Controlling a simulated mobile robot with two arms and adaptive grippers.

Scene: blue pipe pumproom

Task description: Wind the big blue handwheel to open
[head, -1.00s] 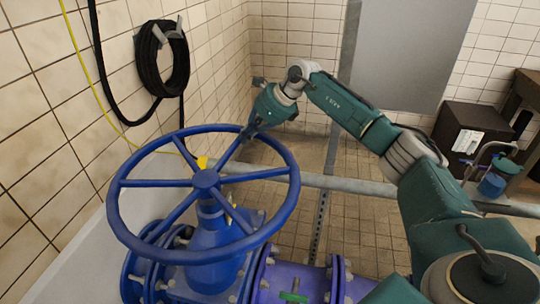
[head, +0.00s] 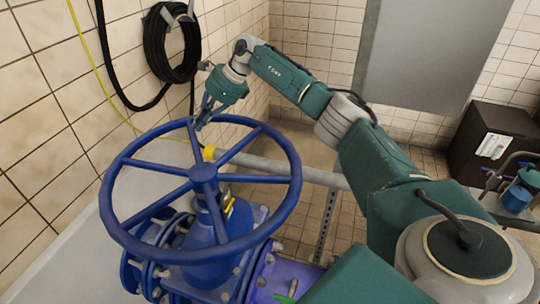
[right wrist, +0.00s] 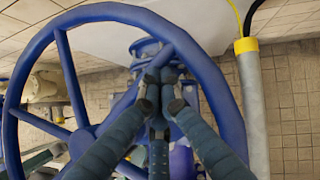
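The big blue handwheel (head: 290,205) stands on a blue valve body (head: 215,255), tilted toward me, with several spokes meeting at a central hub. My right gripper (head: 203,118) is at the wheel's far side, its fingers around a spoke close to the rim. In the right wrist view the wheel (right wrist: 215,85) fills the left and middle. There the gripper fingers (right wrist: 160,85) converge on the spoke just inside the rim and look closed on it. The fingers partly hide that spoke. My left gripper is not in view.
A grey pipe with a yellow end (head: 209,153) runs behind the wheel, close to the rim. A black hose coil (head: 170,45) hangs on the tiled left wall. A grey panel (head: 418,55) and a dark cabinet (head: 485,145) stand at the back right.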

